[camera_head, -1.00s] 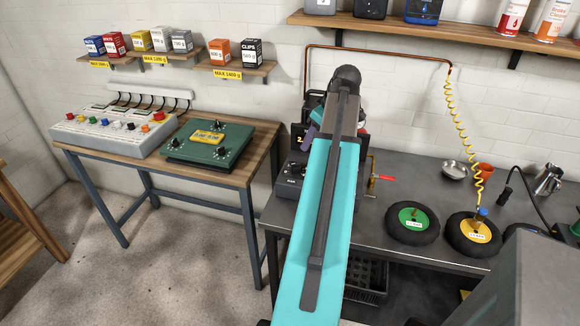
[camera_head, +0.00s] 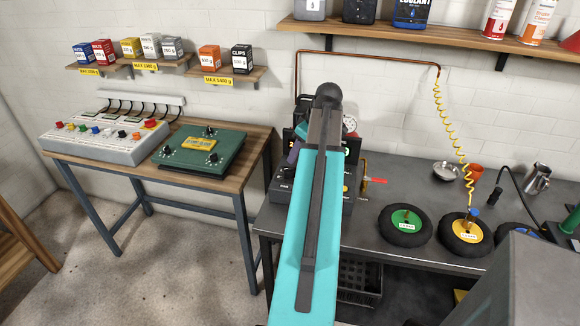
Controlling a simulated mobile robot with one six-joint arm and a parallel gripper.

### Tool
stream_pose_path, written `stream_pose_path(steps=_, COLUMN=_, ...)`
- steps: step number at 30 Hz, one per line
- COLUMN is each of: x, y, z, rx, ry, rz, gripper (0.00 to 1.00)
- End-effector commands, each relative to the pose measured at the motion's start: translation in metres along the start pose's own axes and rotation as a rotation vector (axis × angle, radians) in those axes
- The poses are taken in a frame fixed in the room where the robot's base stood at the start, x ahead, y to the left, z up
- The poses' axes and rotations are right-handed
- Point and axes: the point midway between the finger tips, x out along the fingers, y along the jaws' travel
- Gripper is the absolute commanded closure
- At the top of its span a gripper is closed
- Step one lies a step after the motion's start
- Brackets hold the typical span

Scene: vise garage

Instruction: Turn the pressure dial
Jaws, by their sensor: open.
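A dark control unit (camera_head: 277,189) with a knob on its front stands on the left end of the grey workbench. My teal arm crosses in front of it and hides its middle. A round white gauge (camera_head: 350,123) shows just right of the arm's dark far end. I cannot tell for certain which control is the pressure dial. My gripper is hidden behind my arm, so its fingertips do not show.
Right of the unit are a red-handled valve (camera_head: 374,181), a green-hubbed wheel (camera_head: 405,226) and a yellow-hubbed wheel (camera_head: 466,234) under a coiled yellow hose (camera_head: 450,125). A wooden table at left holds a green panel (camera_head: 198,151) and a grey switch box (camera_head: 103,138).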

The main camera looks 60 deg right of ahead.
Motion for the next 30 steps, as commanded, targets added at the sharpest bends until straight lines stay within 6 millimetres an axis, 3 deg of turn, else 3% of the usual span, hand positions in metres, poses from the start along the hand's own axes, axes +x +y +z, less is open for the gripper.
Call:
stream_pose_path(steps=21, x=0.073, y=-0.001, z=-0.001, rx=-0.002, ry=-0.001, rz=-0.003, gripper=0.55)
stream_pose_path(steps=30, x=0.094, y=-0.001, z=-0.001, rx=-0.002, ry=0.000, rz=-0.001, gripper=0.55)
